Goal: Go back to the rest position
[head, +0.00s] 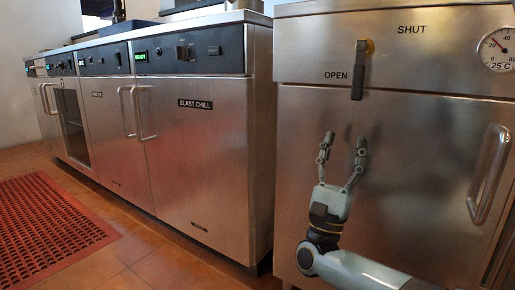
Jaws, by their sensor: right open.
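My right gripper (342,150) is raised in front of the steel cabinet (420,150) on the right. Its two fingers point up and stand apart, with nothing between them. The black lever (358,70) with a yellow pivot is above the gripper and hangs straight down beside the word OPEN. The fingertips are below the lever and look apart from it. My left gripper is not in view.
The cabinet has a vertical handle (489,175) and a dial gauge (497,48) at right. A row of steel units, one marked BLAST CHILL (200,160), runs away to the left. A red perforated mat (45,232) lies on the tiled floor.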

